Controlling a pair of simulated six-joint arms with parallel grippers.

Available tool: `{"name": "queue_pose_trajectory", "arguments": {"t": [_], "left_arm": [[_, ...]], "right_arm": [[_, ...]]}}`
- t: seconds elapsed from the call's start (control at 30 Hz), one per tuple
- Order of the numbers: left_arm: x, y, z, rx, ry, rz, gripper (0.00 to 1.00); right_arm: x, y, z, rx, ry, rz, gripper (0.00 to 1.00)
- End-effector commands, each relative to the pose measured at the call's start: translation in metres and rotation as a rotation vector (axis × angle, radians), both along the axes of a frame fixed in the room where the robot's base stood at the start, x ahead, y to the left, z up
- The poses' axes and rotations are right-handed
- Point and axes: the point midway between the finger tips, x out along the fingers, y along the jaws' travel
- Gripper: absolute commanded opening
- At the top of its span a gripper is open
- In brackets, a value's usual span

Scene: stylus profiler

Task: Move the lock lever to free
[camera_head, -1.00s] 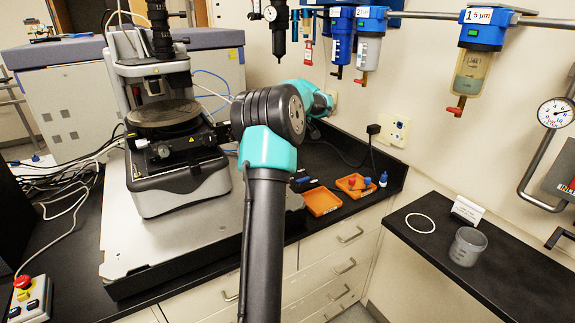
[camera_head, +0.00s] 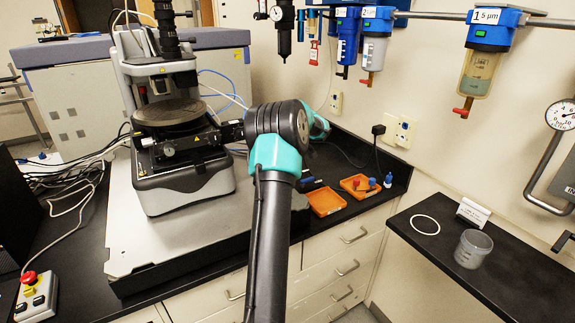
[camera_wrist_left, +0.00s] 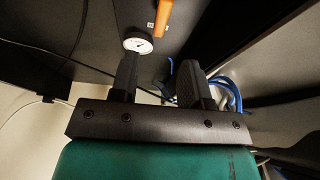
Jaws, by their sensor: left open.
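An orange lever-like part (camera_wrist_left: 163,18) on a dark panel shows at the top of the left wrist view; I take it for the lock lever. A white dial gauge (camera_wrist_left: 138,44) sits just below it. My left gripper (camera_wrist_left: 160,70) is open and empty, its two dark fingers pointing toward the dial and lever, apart from the lever. In the head view my arm hides the area right of the profiler (camera_head: 185,190), so the lever cannot be made out there. My left gripper's fingers cannot be made out there either. My right gripper is not in view.
Blue tubing (camera_wrist_left: 230,90) lies close to the gripper's right finger. Two orange trays (camera_head: 326,202) with small items stand on the black bench. A side shelf (camera_head: 480,275) holds a clear cup (camera_head: 472,249) and a white ring (camera_head: 425,225). Filters hang on the wall.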

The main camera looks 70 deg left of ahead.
Motion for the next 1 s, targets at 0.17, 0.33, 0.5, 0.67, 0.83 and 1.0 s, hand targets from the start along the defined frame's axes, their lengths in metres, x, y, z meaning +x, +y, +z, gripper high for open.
{"name": "queue_pose_trajectory", "arguments": {"t": [0.17,0.33,0.5,0.67,0.83,1.0], "left_arm": [[-0.001,0.012,-0.029,-0.001,0.0,0.001,0.43],[-0.002,0.022,-0.054,-0.001,0.0,0.001,0.43],[-0.003,0.028,-0.067,0.0,0.0,0.001,0.43],[-0.003,0.029,-0.071,0.0,-0.001,0.0,0.43],[-0.003,0.029,-0.071,0.0,-0.001,0.0,0.43],[-0.003,0.029,-0.071,0.0,-0.001,0.0,0.28]], "right_arm": [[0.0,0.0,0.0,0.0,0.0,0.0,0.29],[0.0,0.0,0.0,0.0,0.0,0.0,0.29],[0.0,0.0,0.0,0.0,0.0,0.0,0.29],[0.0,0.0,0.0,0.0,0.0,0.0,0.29],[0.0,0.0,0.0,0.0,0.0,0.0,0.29],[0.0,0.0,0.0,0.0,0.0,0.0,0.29]]}}
